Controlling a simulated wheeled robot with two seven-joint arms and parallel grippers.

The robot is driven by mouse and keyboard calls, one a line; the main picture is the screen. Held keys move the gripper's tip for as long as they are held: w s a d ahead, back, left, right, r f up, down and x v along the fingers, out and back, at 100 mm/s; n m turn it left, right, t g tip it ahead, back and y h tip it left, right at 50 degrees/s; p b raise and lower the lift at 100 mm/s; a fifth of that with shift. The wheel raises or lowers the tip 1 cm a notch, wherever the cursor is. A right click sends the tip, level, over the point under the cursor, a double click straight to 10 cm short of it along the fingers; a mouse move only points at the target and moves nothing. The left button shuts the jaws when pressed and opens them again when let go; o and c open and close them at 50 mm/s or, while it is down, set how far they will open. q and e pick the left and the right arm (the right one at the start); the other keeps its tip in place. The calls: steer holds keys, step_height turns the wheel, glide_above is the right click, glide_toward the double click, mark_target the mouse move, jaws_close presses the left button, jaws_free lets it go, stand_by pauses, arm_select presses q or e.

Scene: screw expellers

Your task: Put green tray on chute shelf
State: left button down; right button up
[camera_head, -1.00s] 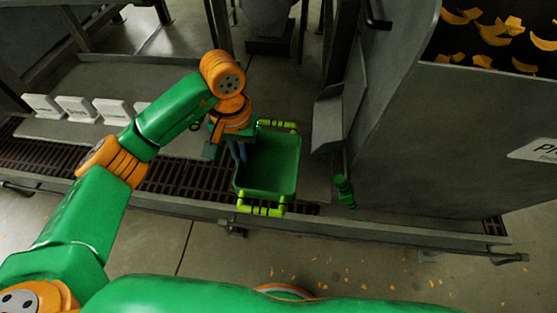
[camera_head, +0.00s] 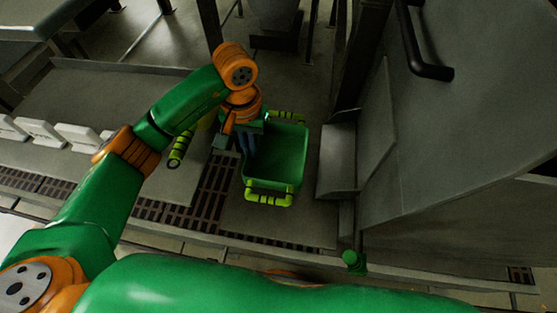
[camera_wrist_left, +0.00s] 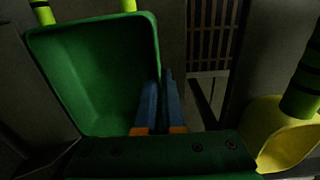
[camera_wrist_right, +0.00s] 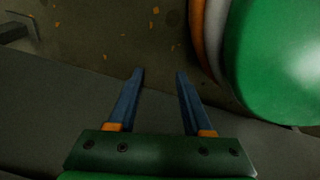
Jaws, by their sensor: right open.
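The green tray (camera_head: 283,150) is an open bin with lime handles, near the middle of the head view. My left gripper (camera_wrist_left: 158,80) is shut on the wall of the green tray, one blue finger on each side of it. The tray looks roughly level above the grey floor strip; whether it touches anything below cannot be told. A grey metal chute ledge (camera_head: 337,160), which may be the chute shelf, lies just right of the tray. My right gripper (camera_wrist_right: 160,73) is open and empty, seen only in its wrist view.
A yellow tray (camera_wrist_left: 283,135) with a lime handle (camera_head: 178,150) is left of the green tray, partly behind my arm. White labels (camera_head: 75,137) stand on the left ledge. A large grey machine (camera_head: 450,130) fills the right side. Floor grating (camera_head: 212,190) runs below.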

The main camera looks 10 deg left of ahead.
arm_select(q)
steer(key=f+b, duration=0.1)
steer(key=f, duration=0.4)
steer(key=f+b, duration=0.1)
steer(key=f, duration=0.3)
steer(key=shift+s+f, duration=0.2)
steer(key=shift+f, duration=0.15)
arm_select(e)
steer(key=shift+w+a+f, duration=0.2)
steer(key=shift+w+a, duration=0.2)
steer(key=shift+w, duration=0.05)
steer(key=shift+w+a+f, duration=0.15)
steer(key=shift+w+a, duration=0.25)
steer(key=shift+w, duration=0.05)
steer(key=shift+f, duration=0.1)
arm_select(q)
steer(key=c, duration=1)
jaws_free()
steer(key=shift+c, duration=0.2)
arm_select(e)
steer(key=shift+w+a, duration=0.1)
